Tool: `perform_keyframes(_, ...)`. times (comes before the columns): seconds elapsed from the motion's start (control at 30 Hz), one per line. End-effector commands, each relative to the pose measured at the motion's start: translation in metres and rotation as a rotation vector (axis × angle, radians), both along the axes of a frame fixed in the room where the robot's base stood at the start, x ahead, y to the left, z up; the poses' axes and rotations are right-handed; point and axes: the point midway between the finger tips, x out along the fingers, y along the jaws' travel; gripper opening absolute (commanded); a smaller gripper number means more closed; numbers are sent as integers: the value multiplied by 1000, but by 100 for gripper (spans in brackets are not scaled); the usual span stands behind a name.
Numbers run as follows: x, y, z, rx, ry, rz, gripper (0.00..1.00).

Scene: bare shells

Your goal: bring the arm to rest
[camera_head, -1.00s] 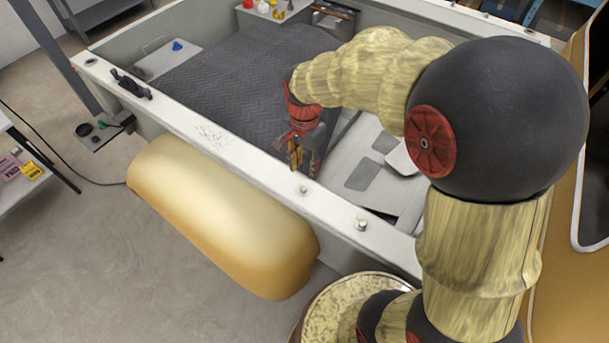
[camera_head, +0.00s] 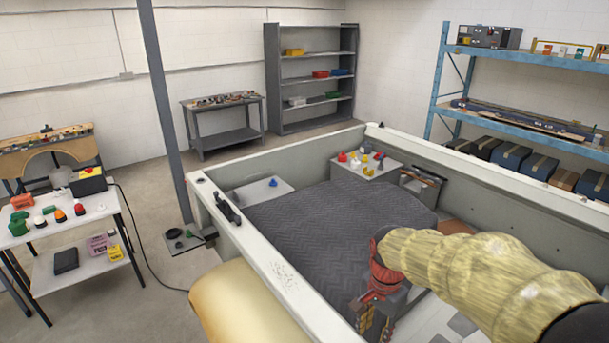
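My arm comes in from the lower right with pale yellow, wood-grained links. It ends in a red wrist and my gripper (camera_head: 376,324), which points down at the bottom edge of the view. The gripper hangs over the inside of an open grey shell (camera_head: 250,243), close to its near wall. Two yellowish fingers show, but their tips are too small and close to the frame edge to tell whether they are open or shut. I see nothing held in it.
A dark quilted pad (camera_head: 325,225) covers much of the shell's floor. A tan rounded body (camera_head: 235,305) adjoins its outer left side. A grey post (camera_head: 165,110) rises behind. A white table (camera_head: 75,232) stands left, blue shelving (camera_head: 510,55) right.

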Motion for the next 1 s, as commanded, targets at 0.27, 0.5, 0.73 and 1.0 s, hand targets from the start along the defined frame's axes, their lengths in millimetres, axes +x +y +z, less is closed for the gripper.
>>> perform_keyframes(0.27,-39,0,-7,0,6,408,34)
perform_keyframes(0.5,-89,2,-16,-44,-108,743,34)
perform_keyframes(0.73,-134,3,-36,-126,-245,922,34)
perform_keyframes(1.0,-166,4,-59,-209,-401,934,34)
